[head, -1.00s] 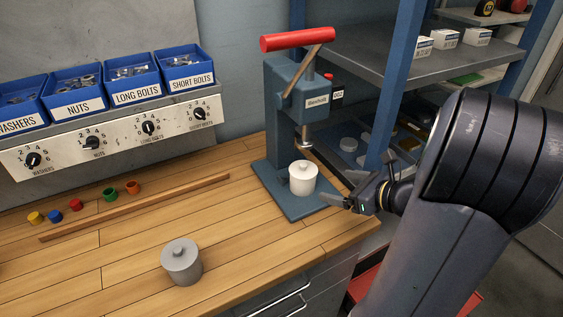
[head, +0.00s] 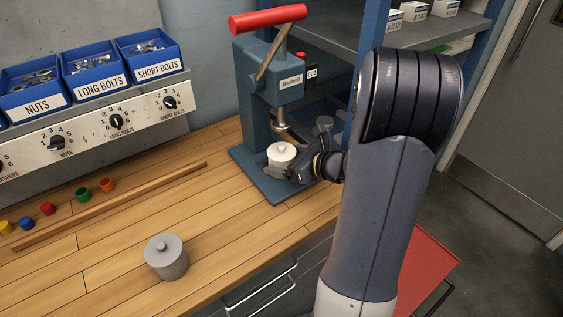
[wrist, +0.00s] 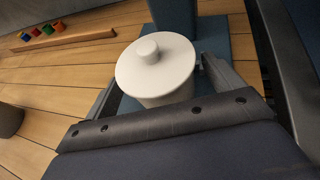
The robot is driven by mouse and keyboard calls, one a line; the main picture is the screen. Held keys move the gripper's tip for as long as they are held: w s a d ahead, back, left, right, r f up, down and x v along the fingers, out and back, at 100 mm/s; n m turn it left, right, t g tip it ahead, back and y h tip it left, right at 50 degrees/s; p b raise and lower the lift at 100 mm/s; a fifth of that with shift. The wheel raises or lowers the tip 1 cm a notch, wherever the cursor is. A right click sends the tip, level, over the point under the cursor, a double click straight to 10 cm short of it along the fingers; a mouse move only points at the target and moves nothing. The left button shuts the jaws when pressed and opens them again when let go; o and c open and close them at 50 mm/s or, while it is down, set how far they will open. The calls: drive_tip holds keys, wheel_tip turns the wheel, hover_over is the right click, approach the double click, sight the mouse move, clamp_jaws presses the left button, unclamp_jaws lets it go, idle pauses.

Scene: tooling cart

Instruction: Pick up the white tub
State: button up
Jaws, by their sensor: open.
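The white tub (head: 281,156) with its knobbed lid stands upright on the blue base of the press, under the press ram. My gripper (head: 282,172) is open at the tub, low on its near side. In the wrist view the white tub (wrist: 156,68) sits between the two open fingers (wrist: 152,82), one on each side. Whether either finger touches the tub I cannot tell. The tub's lower part is partly hidden by my gripper in the head view.
The blue press (head: 262,85) with its red handle (head: 267,18) rises just behind the tub. A grey lidded tub (head: 166,257) stands at the front of the wooden bench (head: 215,225). A wooden strip (head: 115,204) and several small coloured caps lie to the left. Shelving is behind right.

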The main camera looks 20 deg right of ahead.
sight(284, 149)
drive_tip(key=shift+w+a+f, duration=0.25)
drive_tip(key=shift+w+a, duration=0.05)
drive_tip(key=shift+w, duration=0.3)
drive_tip(key=shift+c, duration=0.5)
drive_tip(key=c, duration=1)
drive_tip(key=shift+c, duration=0.2)
drive_tip(key=shift+r, duration=0.1)
drive_tip(key=shift+r, duration=1.75)
drive_tip(key=s+d, duration=0.3)
drive_tip(key=s, duration=0.2)
drive_tip(key=s+d+b, duration=0.1)
drive_tip(key=s+d, duration=0.1)
drive_tip(key=s, duration=0.3)
drive_tip(key=s+d, duration=0.3)
drive_tip(key=s, duration=0.2)
drive_tip(key=shift+s+d+f, duration=0.1)
drive_tip(key=shift+s+d, duration=0.25)
drive_tip(key=shift+s, duration=0.05)
